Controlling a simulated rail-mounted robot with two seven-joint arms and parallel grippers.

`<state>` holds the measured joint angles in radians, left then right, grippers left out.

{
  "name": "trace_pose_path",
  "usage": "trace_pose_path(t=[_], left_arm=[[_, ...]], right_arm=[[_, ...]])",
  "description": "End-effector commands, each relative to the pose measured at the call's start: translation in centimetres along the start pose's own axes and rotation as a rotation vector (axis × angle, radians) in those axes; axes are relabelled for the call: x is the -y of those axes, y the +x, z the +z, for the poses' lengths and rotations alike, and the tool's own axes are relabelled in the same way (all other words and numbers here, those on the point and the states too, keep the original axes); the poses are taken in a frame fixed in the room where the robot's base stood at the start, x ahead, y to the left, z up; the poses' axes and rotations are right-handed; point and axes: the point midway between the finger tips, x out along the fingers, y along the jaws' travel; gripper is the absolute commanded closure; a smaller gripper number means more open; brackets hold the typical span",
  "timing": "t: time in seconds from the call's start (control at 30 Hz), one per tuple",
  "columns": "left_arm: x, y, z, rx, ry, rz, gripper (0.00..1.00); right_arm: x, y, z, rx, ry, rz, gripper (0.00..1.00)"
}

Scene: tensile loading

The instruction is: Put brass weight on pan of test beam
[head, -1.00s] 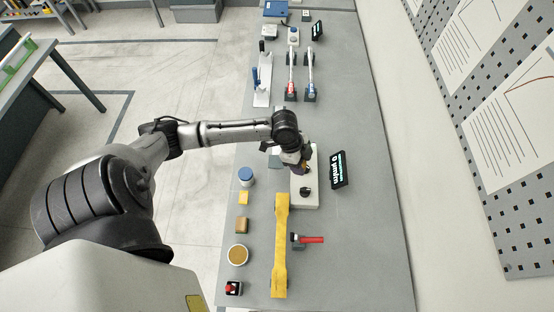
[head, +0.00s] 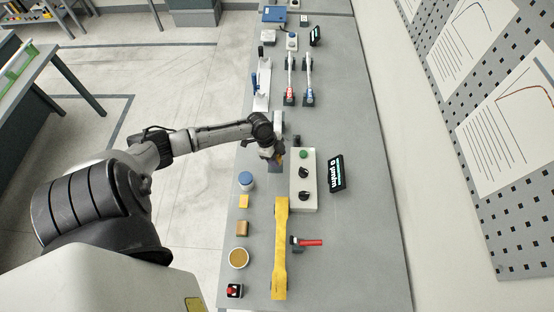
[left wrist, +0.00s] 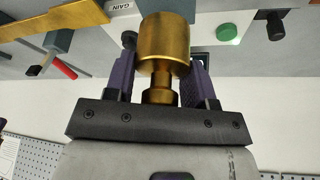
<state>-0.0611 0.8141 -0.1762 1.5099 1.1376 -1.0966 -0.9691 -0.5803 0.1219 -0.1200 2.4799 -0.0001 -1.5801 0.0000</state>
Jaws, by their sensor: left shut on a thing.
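My left gripper (left wrist: 160,85) is shut on the brass weight (left wrist: 166,42), a gold cylinder with a narrower neck, which fills the middle of the left wrist view. The purple fingers stand either side of its neck. In the head view my left gripper (head: 274,160) is over the bench, just left of the white control box; the weight is hard to make out there. A light grey upright piece (head: 280,122) shows just beyond the gripper. I cannot tell whether it belongs to the test beam, and I cannot make out the pan.
The control box (head: 303,195) has a green button and black knobs. A black display (head: 337,173) stands to its right. The bench's right side is clear.

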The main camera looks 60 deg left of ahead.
Motion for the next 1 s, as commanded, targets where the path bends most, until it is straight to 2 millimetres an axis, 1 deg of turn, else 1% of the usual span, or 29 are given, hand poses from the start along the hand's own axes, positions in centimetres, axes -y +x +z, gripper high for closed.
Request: trace_pose_path(t=[0.1,0.23,0.57,0.73,0.77,1.0], left_arm=[[0.1,1.2,0.4,-0.003,-0.003,-0.001,0.99],[0.1,2.2,0.8,-0.003,-0.002,-0.001,0.99],[0.1,2.6,1.0,-0.002,0.001,-0.002,0.99],[0.0,3.0,1.1,-0.002,0.001,-0.002,0.99],[-0.1,3.0,1.2,0.0,0.0,0.0,0.48],[-0.1,2.9,1.1,0.0,0.0,0.001,0.25]], right_arm=[[0.1,-0.4,-0.2,0.0,0.004,-0.003,0.57],[0.1,-0.6,-0.2,-0.001,0.006,-0.005,0.57],[0.1,-0.6,-0.2,-0.001,0.006,-0.004,0.57],[0.1,-0.2,-0.1,0.0,0.003,-0.002,0.57],[0.1,-0.3,-0.1,0.0,0.002,-0.002,0.57],[-0.1,-0.3,-0.1,0.001,-0.004,0.003,0.57]])
